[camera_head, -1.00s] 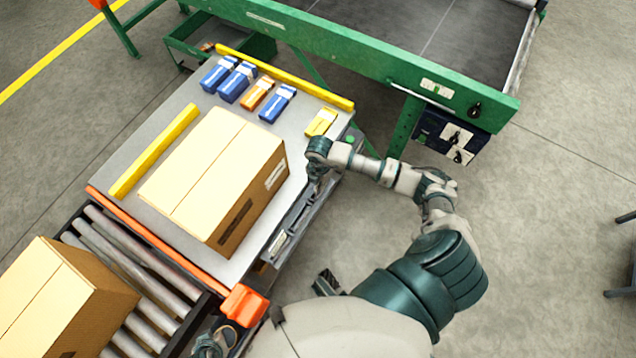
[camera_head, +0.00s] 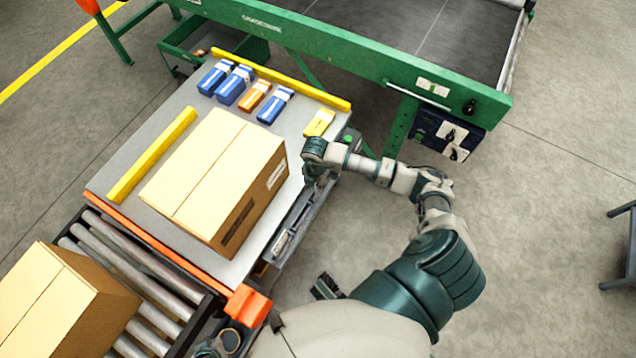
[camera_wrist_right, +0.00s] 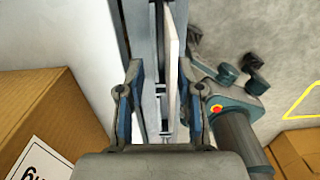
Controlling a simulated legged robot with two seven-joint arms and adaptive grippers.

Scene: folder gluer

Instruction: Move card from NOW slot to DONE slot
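My right gripper (camera_head: 317,182) is at the right edge of the table, over the far part of a dark rack (camera_head: 292,228). In the right wrist view its two blue-grey fingers (camera_wrist_right: 161,108) are apart. A thin white card (camera_wrist_right: 173,70), seen nearly edge-on, stands between them, closer to the right finger. A gap shows on its left side; contact on its right side is unclear. A small pale piece (camera_head: 281,243) shows in the nearer part of the rack. The NOW and DONE labels cannot be read. My left gripper is not clearly seen.
A large carton (camera_head: 212,170) fills the middle of the table, left of the rack. Blue, orange and yellow small boxes (camera_head: 270,100) line the far side by yellow rails. Another carton (camera_head: 55,305) sits on rollers at lower left. A green machine frame (camera_head: 350,60) stands behind.

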